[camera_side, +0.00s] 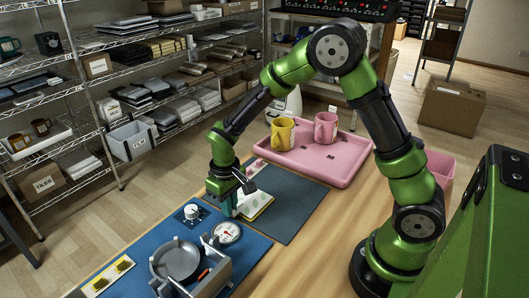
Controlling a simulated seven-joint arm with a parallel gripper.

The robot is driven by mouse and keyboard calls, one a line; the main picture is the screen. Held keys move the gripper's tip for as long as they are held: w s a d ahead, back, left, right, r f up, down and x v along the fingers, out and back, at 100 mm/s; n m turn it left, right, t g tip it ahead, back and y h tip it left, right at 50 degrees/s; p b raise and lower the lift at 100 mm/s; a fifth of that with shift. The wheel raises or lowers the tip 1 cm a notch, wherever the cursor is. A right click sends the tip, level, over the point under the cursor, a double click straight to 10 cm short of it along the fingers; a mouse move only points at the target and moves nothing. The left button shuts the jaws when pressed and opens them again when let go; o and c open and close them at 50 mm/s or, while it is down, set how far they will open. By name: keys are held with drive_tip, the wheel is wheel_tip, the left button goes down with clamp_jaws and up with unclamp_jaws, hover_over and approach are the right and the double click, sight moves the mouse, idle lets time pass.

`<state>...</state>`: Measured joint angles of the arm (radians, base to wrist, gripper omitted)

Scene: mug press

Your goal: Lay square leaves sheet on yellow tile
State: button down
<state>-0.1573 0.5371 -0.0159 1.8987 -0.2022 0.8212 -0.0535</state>
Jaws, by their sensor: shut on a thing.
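My gripper (229,210) points down at the border of the dark grey mat and the blue mat, shut on a small pale, thin piece that I take for a sheet. Its print is too small to read, and the gripper partly hides it. Just right of the gripper lies a flat white-and-yellow piece (258,204) with small marks on it, on the dark grey mat (288,222). I cannot tell for certain which of these is the yellow tile.
The blue mat (150,245) holds a grey press with a round dark plate (180,262), a dial gauge (227,232) and a white knob (191,211). Behind, a pink tray (318,164) carries a yellow mug (282,133) and a pink mug (326,127). The grey mat's front part is clear.

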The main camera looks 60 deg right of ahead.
drive_tip(key=c, duration=1.1)
unclamp_jaws()
drive_tip(key=shift+r, duration=0.1)
wheel_tip(320, 180, up, 17)
drive_tip(key=shift+f, duration=0.15)
drive_tip(key=s+r+m+t, duration=0.1)
drive_tip(key=s+r+t, duration=0.1)
drive_tip(key=s, duration=0.3)
drive_tip(key=s+d+r+m+t+y, duration=0.1)
drive_tip(key=s+t, duration=0.1)
drive_tip(key=s, duration=0.4)
drive_tip(key=s+d+r+m+t+y, duration=0.1)
drive_tip(key=s+r+t, duration=0.1)
drive_tip(key=s, duration=0.3)
drive_tip(key=shift+s+d+r+m+t, duration=0.3)
drive_tip(key=shift+m+t, duration=0.1)
drive_tip(key=shift+t, duration=0.2)
